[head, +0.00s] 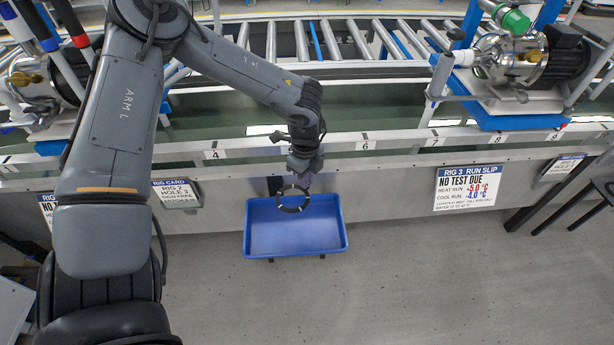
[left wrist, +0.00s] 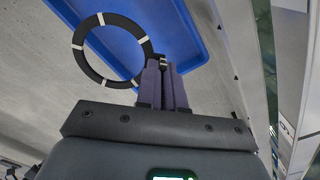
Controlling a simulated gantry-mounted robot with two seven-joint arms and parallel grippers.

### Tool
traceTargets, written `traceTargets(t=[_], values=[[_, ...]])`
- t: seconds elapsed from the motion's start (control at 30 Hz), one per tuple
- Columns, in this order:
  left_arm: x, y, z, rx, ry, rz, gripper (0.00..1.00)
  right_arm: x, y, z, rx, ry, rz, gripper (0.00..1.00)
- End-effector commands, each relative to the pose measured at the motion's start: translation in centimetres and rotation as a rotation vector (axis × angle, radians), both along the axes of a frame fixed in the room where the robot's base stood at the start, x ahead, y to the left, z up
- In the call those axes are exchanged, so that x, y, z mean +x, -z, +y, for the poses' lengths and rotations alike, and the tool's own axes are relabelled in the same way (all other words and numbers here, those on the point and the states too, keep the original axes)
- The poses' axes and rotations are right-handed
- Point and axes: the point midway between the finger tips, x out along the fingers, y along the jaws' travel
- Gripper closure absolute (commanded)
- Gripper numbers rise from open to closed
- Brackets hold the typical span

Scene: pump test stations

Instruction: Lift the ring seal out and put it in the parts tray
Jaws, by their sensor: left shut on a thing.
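The ring seal (head: 280,207) is a black ring with light marks, hanging from my left gripper (head: 295,186). In the left wrist view the ring seal (left wrist: 78,62) is held at its edge between the closed fingers of my left gripper (left wrist: 163,65). The blue parts tray (head: 296,241) is below the ring in the head view, and its inside looks empty. In the left wrist view the parts tray (left wrist: 185,30) lies beyond the ring, which overlaps its edge there. The ring looks apart from the tray floor. My right gripper is not in view.
A metal rail with numbers (head: 390,143) runs along the bench above the tray. A pump (head: 530,58) stands on a blue base at upper right, and another stands at left. A rig slip (head: 467,187) hangs on the bench front. The floor (head: 430,280) right of the tray is clear.

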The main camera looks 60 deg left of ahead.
Motion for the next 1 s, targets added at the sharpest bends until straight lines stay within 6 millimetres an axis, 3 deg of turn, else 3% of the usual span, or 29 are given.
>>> traceTargets(t=[0.5,1.0], values=[[-0.1,6.2,0.0,-0.001,0.001,0.002,1.0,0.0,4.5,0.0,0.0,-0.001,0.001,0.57],[0.0,8.5,0.0,0.0,0.001,0.001,1.0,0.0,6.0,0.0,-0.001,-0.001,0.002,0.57]])
